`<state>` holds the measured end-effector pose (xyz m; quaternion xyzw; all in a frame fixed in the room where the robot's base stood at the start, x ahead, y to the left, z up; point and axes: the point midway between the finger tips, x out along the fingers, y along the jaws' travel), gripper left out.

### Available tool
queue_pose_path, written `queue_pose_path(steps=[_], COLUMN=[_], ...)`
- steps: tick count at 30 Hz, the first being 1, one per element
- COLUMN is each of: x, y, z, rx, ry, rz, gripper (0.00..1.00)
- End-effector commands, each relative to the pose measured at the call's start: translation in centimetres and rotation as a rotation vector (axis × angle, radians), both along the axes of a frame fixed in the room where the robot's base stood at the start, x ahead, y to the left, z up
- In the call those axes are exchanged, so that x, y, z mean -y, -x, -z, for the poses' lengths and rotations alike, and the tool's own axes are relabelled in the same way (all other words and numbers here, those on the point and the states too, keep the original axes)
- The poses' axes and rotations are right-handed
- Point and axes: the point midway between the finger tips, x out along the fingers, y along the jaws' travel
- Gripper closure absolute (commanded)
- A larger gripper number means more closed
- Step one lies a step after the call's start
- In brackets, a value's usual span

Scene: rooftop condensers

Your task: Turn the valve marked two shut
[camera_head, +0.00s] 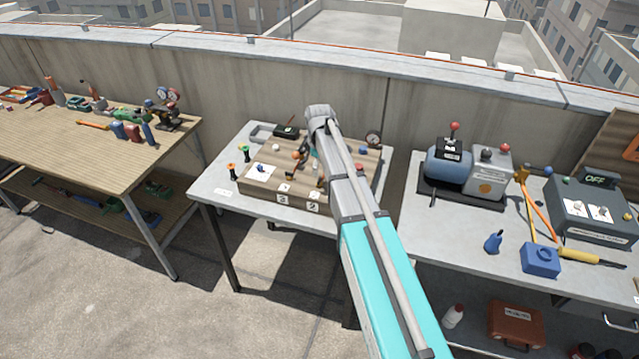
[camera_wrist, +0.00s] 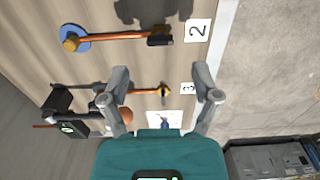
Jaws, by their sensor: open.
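The label "2" (camera_wrist: 197,30) is at the top of the wrist view. Beside it is its valve (camera_wrist: 118,37): a copper-coloured bar from a blue round base with a brass knob to a black end near the label. My gripper (camera_wrist: 164,84) is open. Its fingers are on either side of another copper-coloured bar with a brass end (camera_wrist: 163,90), beside the label "3" (camera_wrist: 187,88). Whether they touch anything is unclear. Valve two lies outside the fingers, above them in the picture. In the head view, the label "2" (camera_head: 312,208) is on the wooden board's front; my arm hides much of the board.
The wooden board (camera_head: 258,205) sits on a grey table (camera_head: 212,190) and also carries a round gauge (camera_head: 373,138) and small knobs. The right bench holds a blue tank (camera_head: 446,168) and a grey switch box (camera_head: 590,205). A tool-laden wooden bench (camera_head: 60,140) stands left. Floor is free in front.

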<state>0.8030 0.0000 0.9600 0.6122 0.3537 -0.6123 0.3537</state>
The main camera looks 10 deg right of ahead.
Motion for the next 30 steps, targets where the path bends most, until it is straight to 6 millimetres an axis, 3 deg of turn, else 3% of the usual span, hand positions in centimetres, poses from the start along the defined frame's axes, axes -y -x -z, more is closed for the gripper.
queue_pose_path(steps=[15, 30], x=[0.0, 0.0], y=[0.0, 0.0], z=[4.3, 5.4], rx=[0.0, 0.0], ry=[0.0, 0.0], rz=[0.0, 0.0], gripper=[0.2, 0.2])
